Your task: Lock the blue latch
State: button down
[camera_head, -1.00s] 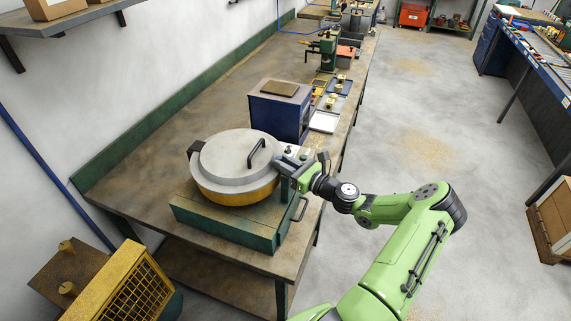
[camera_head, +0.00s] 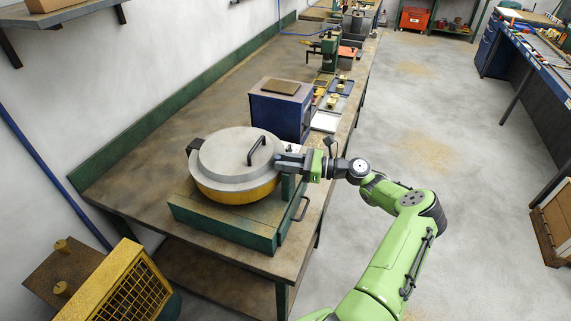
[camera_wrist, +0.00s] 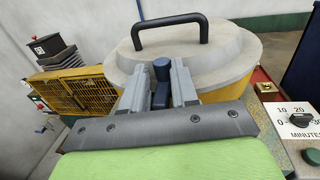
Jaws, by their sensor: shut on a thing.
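The blue latch (camera_wrist: 161,72) stands at the rim of a round yellow drum with a grey lid (camera_wrist: 225,50), between my fingers in the wrist view. My gripper (camera_wrist: 159,88) is shut on it, one grey finger on each side. In the head view my gripper (camera_head: 286,160) reaches in from the right to the drum's side; there the latch is hidden by the fingers. The lid (camera_head: 225,152) lies flat on the drum, its black handle (camera_head: 256,150) upright.
The drum sits on a green base (camera_head: 222,222) with a front handle, on a long workbench (camera_head: 130,190). A timer dial (camera_wrist: 296,119) is right of the drum in the wrist view. A blue box (camera_head: 280,112) stands behind.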

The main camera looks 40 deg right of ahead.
jog(key=shift+d+r, duration=0.2)
jog(key=c, duration=1.2)
grip_release()
jog(key=shift+o, duration=0.9)
jog(key=shift+w+d+f, duration=0.1)
jog(key=shift+f, duration=0.1)
jog(key=b+v, duration=0.2)
jog(key=v, duration=1.4)
jog(key=shift+w, duration=0.15)
